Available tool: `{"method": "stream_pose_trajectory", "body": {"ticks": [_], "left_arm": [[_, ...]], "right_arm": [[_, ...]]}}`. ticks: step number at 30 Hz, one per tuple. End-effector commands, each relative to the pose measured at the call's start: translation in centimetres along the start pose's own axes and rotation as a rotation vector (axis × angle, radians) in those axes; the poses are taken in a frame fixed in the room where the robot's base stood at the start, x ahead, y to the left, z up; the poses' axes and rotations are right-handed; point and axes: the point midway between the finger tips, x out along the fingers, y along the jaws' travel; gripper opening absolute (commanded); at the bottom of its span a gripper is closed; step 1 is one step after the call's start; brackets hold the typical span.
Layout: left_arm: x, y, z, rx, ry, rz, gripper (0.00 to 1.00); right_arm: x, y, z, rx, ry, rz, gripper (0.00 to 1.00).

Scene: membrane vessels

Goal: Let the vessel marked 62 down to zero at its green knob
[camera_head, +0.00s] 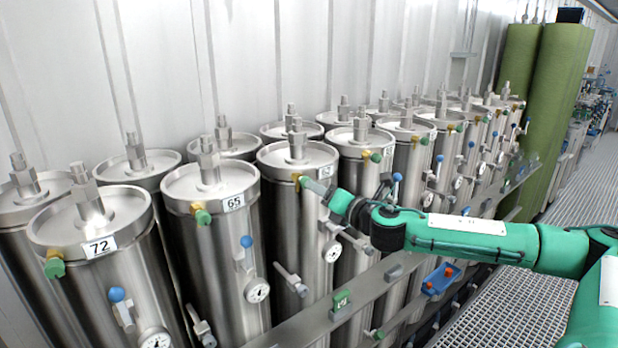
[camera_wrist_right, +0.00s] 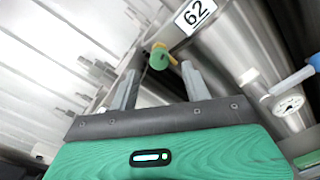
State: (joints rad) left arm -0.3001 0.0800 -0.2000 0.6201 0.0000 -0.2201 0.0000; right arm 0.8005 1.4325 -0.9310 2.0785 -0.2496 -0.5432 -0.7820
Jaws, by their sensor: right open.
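The steel vessel marked 62 (camera_head: 282,222) stands in the front row in the head view, just right of the vessel marked 65. My right gripper (camera_wrist_right: 160,68) is open, with one finger on each side of the knob and the knob near the fingertips. I cannot tell whether either finger touches it. In the head view my right gripper (camera_head: 322,190) reaches in from the right at the vessel's top. My left gripper is not in view.
Vessels marked 65 (camera_head: 222,250) and 72 (camera_head: 105,285) stand to the left, and several more run off to the right. A gauge (camera_wrist_right: 288,104) and a blue-handled valve (camera_wrist_right: 315,63) are close on the right in the wrist view. A rail (camera_head: 345,303) runs along the front.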

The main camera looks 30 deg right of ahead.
Motion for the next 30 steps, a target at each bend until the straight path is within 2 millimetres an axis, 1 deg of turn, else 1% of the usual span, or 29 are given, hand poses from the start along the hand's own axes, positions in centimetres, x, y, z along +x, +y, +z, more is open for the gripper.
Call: {"method": "stream_pose_trajectory", "body": {"ticks": [1,3,10,15,23,24,26,30], "left_arm": [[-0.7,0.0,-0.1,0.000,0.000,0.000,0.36],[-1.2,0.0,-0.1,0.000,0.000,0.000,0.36],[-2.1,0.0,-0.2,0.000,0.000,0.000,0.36],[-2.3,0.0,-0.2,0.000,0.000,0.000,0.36],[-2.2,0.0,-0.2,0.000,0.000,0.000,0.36],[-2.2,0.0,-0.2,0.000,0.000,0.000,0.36],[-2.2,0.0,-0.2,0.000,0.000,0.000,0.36],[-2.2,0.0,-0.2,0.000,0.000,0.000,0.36]], "right_arm": [[0.9,0.2,0.3,0.003,-0.001,0.001,0.49],[1.9,0.3,0.3,0.003,-0.001,0.001,0.49],[4.5,0.1,0.2,0.001,-0.001,0.000,0.49],[5.3,0.0,0.0,0.001,0.000,-0.001,0.49],[5.4,-0.1,0.0,0.000,0.000,-0.001,0.49],[5.4,-0.1,0.0,0.000,0.000,-0.001,0.45],[5.4,-0.1,0.0,0.000,0.000,-0.001,0.33],[5.4,-0.1,0.0,0.000,0.000,-0.001,0.05]]}}
